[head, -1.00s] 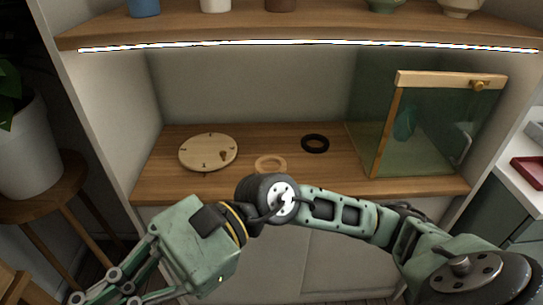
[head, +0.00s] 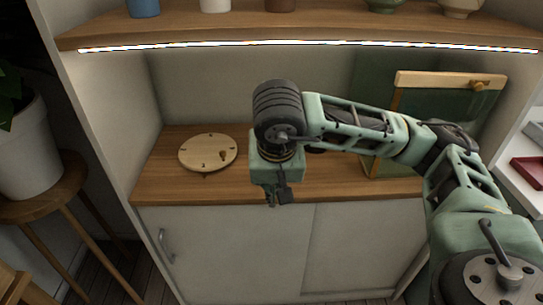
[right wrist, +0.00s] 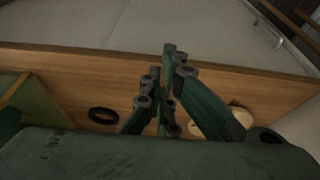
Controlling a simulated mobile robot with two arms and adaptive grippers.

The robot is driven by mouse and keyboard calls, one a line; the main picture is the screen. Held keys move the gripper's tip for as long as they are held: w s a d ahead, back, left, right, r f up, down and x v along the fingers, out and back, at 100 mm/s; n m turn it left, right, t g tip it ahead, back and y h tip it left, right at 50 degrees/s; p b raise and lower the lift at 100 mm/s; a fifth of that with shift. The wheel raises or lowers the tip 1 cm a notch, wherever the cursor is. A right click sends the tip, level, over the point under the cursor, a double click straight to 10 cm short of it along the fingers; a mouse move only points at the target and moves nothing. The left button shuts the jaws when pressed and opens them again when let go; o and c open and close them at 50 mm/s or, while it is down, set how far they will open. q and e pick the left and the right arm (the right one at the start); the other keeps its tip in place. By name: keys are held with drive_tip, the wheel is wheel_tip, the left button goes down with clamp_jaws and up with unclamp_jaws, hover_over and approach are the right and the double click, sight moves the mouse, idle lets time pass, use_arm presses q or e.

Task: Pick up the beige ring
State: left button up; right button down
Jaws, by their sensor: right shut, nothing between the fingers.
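The beige ring does not show now. In the head view my right arm covers the part of the wooden cabinet floor where it lay, between the round wooden disc and the black ring. In the right wrist view I cannot make it out near the fingers. My right gripper (head: 278,198) points down at the front edge of the cabinet floor in the head view. In the right wrist view its fingers (right wrist: 163,68) are shut and empty, above the wooden surface. My left gripper is out of view.
The round wooden disc (head: 208,150) lies left of my gripper. The black ring (right wrist: 103,115) shows in the right wrist view. A green glass case with a wooden frame (head: 448,80) stands at the right. A shelf with pots (head: 330,31) crosses above.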

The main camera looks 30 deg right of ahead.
drive_tip(key=w+d, duration=0.2)
drive_tip(key=w, duration=0.2)
drive_tip(key=w+d, duration=0.3)
drive_tip(key=w, duration=0.2)
drive_tip(key=w+d, duration=0.3)
drive_tip(key=w, duration=0.2)
drive_tip(key=shift+d, duration=0.25)
drive_tip(key=shift+w+d+f, duration=0.3)
drive_tip(key=shift+w+f, duration=0.05)
drive_tip(key=shift+w, duration=0.1)
wheel_tip(320, 180, down, 4)
drive_tip(key=shift+f, duration=0.15)
drive_tip(key=shift+s+a, duration=0.15)
drive_tip(key=shift+s, duration=0.05)
drive_tip(key=shift+s+a, duration=0.2)
drive_tip(key=shift+s, duration=0.15)
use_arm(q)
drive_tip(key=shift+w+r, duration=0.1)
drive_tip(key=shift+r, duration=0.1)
